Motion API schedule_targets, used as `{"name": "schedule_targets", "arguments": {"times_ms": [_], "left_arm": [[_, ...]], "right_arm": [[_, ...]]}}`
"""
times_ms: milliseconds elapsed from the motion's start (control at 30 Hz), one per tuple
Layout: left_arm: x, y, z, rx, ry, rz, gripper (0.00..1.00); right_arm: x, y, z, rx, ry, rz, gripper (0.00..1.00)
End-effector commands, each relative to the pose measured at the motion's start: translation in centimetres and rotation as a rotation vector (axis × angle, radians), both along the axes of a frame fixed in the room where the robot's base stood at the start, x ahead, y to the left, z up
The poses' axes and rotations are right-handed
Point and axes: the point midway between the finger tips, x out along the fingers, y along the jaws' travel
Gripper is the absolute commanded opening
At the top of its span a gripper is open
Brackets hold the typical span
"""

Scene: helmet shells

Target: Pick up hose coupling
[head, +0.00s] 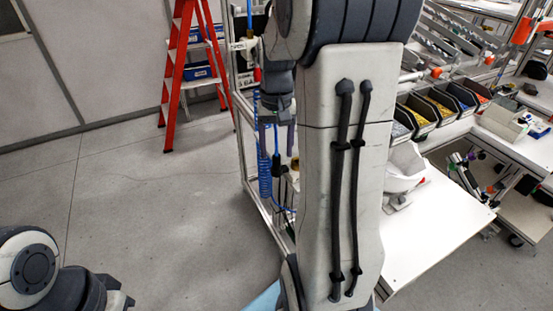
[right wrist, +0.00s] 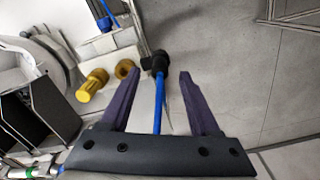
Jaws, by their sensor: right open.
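The hose coupling (right wrist: 160,63) is a dark fitting on the end of a blue hose (right wrist: 158,100) in the right wrist view. My right gripper (right wrist: 158,77) is open, with one finger on each side of the coupling and hose in that view; I see no contact. In the head view my right gripper (head: 276,150) points down beside the blue coiled hose (head: 265,175), with a dark fitting (head: 277,165) just below its fingers. My left arm's dark end (head: 115,294) is at the lower left, and its jaw state is unclear.
A metal frame (head: 250,185) stands close to the hose. Yellow fittings (right wrist: 92,85) show near the right gripper. A white table (head: 440,220), parts bins (head: 418,108) and a white helmet shell (head: 404,165) are to the right. A red ladder (head: 172,75) stands behind; the left floor is clear.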

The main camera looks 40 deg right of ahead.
Motion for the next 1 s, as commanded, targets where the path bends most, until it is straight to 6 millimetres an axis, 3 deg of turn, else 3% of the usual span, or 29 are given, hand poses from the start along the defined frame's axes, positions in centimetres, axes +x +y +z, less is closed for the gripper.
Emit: {"name": "schedule_targets", "arguments": {"times_ms": [33, 200, 467, 600, 633, 1000], "left_arm": [[0.0, 0.0, 0.9, 0.0, 0.0, -0.001, 0.0], [0.0, 0.0, 1.2, 0.0, 0.0, -0.002, 0.0], [0.0, 0.0, 1.1, 0.0, 0.0, -0.002, 0.0], [0.0, 0.0, 1.1, 0.0, 0.0, -0.002, 0.0], [0.0, 0.0, 1.1, 0.0, 0.0, -0.002, 0.0], [0.0, 0.0, 1.0, 0.0, 0.0, -0.002, 0.0]], "right_arm": [[-0.2, 0.0, -0.4, 0.003, 0.006, 0.0, 0.63], [-0.1, 0.0, -2.5, 0.002, 0.002, 0.0, 0.63], [0.0, 0.0, -2.9, 0.0, 0.0, 0.0, 0.63], [0.0, 0.0, -2.9, 0.0, 0.0, 0.0, 0.09], [0.0, 0.0, -2.9, 0.0, 0.0, 0.0, 0.0], [0.0, 0.0, -2.7, -0.001, -0.002, 0.0, 0.0]]}}
